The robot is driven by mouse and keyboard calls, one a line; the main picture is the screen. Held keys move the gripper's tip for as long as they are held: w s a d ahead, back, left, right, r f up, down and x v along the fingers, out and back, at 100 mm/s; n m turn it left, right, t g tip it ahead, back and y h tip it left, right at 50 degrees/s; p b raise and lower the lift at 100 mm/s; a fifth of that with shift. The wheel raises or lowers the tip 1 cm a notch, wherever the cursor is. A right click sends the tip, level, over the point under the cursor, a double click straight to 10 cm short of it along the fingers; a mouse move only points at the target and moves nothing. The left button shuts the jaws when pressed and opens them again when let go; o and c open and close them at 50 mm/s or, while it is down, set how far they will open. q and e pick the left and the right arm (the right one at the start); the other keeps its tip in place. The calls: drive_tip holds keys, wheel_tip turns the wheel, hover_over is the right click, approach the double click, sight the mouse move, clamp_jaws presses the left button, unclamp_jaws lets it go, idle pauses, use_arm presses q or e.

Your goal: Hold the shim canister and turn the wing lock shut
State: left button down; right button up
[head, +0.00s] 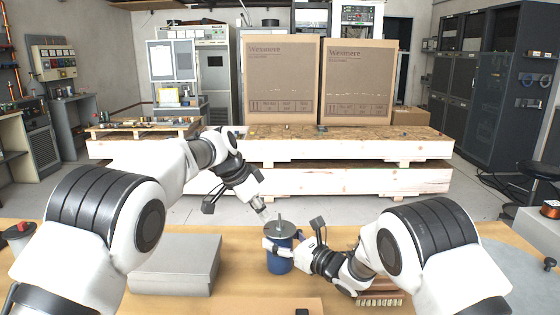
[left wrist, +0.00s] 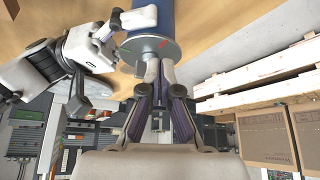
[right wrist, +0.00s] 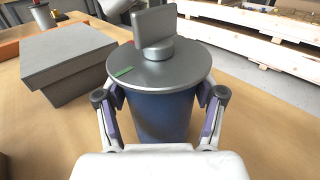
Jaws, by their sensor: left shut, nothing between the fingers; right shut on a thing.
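The shim canister (head: 279,262) is a blue cylinder with a grey lid, upright on the wooden table in the head view. Its wing lock (right wrist: 155,29), a flat grey upright wing on a round hub, stands on the lid (right wrist: 178,68). A green mark shows on the lid in the right wrist view, and a red one in the left wrist view. My right gripper (right wrist: 160,108) is shut around the canister's body (right wrist: 160,118) below the lid.
A grey box (head: 175,264) lies on the table left of the canister. A brush (head: 380,301) is partly behind my right arm. A copper-coloured spool (head: 550,210) stands at the far right. Beyond the table, a pallet (head: 350,178) bears two large cartons (head: 280,80).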

use_arm(q)
wheel_tip(320, 180, up, 6)
drive_tip(key=shift+f, duration=0.25)
drive_tip(key=f, duration=0.2)
drive_tip(key=s+f, duration=0.1)
drive_tip(key=f, duration=0.1)
drive_tip(key=s+d+f, duration=0.1)
drive_tip(key=f, duration=0.1)
drive_tip(key=shift+s+d, duration=0.1)
drive_tip(key=shift+s, duration=0.15)
idle(0.4)
drive_tip(key=shift+w+d, duration=0.35)
drive_tip(key=shift+w, duration=0.15)
idle(1.0)
drive_tip(key=shift+w+a, duration=0.3)
